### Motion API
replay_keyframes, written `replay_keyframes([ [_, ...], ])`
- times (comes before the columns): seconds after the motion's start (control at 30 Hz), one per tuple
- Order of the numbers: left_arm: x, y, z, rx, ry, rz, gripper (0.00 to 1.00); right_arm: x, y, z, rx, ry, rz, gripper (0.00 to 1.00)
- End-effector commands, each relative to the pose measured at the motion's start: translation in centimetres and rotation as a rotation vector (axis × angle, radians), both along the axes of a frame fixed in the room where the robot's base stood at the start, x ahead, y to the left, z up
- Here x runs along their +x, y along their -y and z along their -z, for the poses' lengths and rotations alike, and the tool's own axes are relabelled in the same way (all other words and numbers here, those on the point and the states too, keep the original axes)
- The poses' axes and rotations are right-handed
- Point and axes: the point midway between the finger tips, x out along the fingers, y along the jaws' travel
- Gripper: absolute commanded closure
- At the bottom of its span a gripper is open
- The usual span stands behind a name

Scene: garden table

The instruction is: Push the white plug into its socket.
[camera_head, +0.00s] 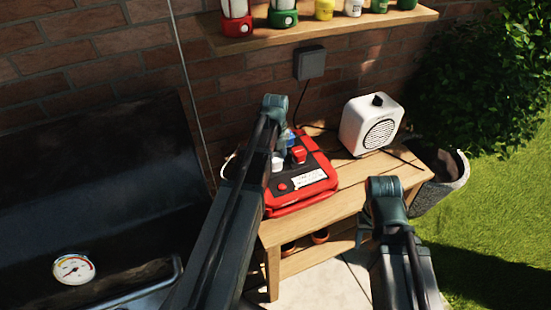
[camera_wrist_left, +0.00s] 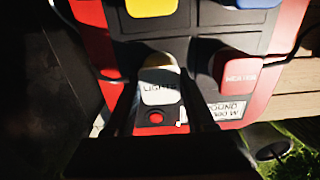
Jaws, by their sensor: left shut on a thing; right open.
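In the left wrist view a white plug (camera_wrist_left: 158,90) lettered LIGHTS sits between the dark fingers of my left gripper (camera_wrist_left: 158,112), which is shut on it. The plug is over the red power box (camera_wrist_left: 90,12), above a red button. Its pins and socket are hidden behind it, so I cannot tell how deep it sits. In the head view the plug (camera_head: 278,163) shows beside my left arm on the red box (camera_head: 322,162); that arm hides the left gripper there. My right arm is at the lower right; its fingertips do not show.
The box stands on a wooden table (camera_head: 350,180) with a white radio-like appliance (camera_head: 371,124). A black grill (camera_head: 90,170) is left.

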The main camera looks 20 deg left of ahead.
Motion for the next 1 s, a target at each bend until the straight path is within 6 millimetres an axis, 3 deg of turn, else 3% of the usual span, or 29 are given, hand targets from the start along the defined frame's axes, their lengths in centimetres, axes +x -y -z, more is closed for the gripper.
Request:
replay_keyframes([
  [0.37,0.0,0.0,0.84,0.0,0.0,0.0,0.94,0.0,0.0,0.84,0.0,0.0,0.0,0.5],
  [0.4,-0.01,0.01,0.7,0.0,0.0,0.0,0.38,0.0,0.0,0.7,0.0,0.0,0.0,0.5],
  [0.57,0.0,0.0,0.69,0.0,0.0,0.0,0.1,0.0,0.0,0.69,0.0,0.0,0.0,0.5],
  [1.0,-0.01,0.01,0.22,0.0,0.0,0.0,0.1,0.0,0.0,0.22,0.0,0.0,0.0,0.5],
])
